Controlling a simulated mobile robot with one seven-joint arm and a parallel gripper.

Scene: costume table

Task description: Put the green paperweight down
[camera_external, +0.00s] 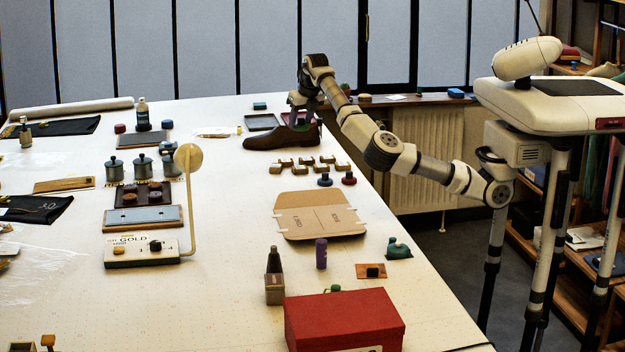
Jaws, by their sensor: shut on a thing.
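My gripper (298,118) is at the far end of the table, just above and behind the brown shoe (268,140). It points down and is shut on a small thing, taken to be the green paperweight. The held thing is mostly hidden by the fingers and the shoe, and its shape is too small to make out. I cannot tell whether it touches the table or a tray.
A dark green tray (262,122) and a red-lined tray (291,117) lie beside the gripper. A small green block (260,105) sits behind them. A cardboard sheet (318,215) lies nearer.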

